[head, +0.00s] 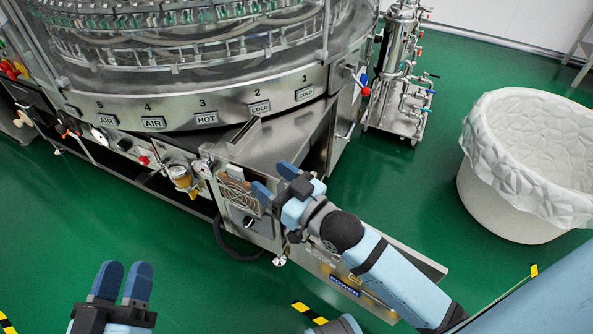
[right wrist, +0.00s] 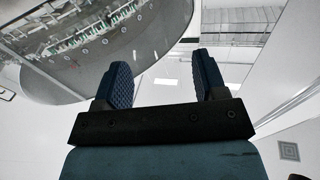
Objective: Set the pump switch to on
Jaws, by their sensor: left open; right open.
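The rotary washer (head: 185,112) is a round steel machine with numbered stations at the upper left of the head view. A low steel cabinet at its front has a fan grille (head: 233,193) and, below it, a small dark knob-like part (head: 248,222). I cannot tell for sure whether this is the pump switch, or its setting. My right gripper (head: 273,180) is open and empty, just right of the grille; its gap to the cabinet is unclear. It also shows open in the right wrist view (right wrist: 163,78). My left gripper (head: 123,271) is open and empty over the floor.
A steel panel with a blue POWER label (head: 345,285) lies below my right forearm. A steel pipe rig (head: 402,80) stands behind. A white lined bin (head: 515,200) is at the right. Green floor is clear around my left gripper.

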